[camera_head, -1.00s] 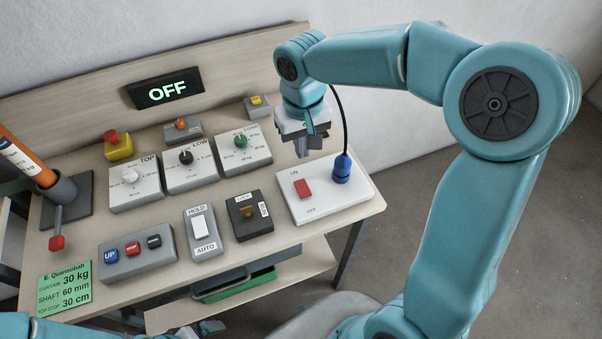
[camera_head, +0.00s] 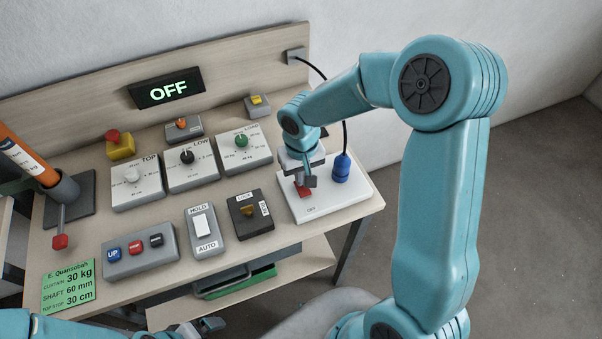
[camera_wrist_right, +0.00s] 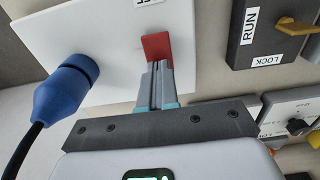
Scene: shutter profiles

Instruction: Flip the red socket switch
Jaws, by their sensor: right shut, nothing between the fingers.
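The red socket switch (camera_head: 304,192) sits on a white socket plate (camera_head: 345,199) at the right end of the bench. In the wrist view the red switch (camera_wrist_right: 157,46) is just beyond my fingertips. My right gripper (camera_head: 307,184) is shut and empty, its tips at the switch, touching or nearly so; the gripper partly hides the switch in the head view. A blue plug (camera_head: 341,168) with a black cable stands in the plate beside the gripper. The display (camera_head: 167,89) reads OFF. My left gripper (camera_head: 208,327) shows only partly at the bottom edge.
Left of the plate are a key switch box (camera_head: 249,211), a HOLD/AUTO rocker (camera_head: 204,223) and a button box (camera_head: 140,251). Dial boxes (camera_head: 243,151) stand behind them. An orange shaft (camera_head: 25,157) stands at far left. Open floor lies to the right.

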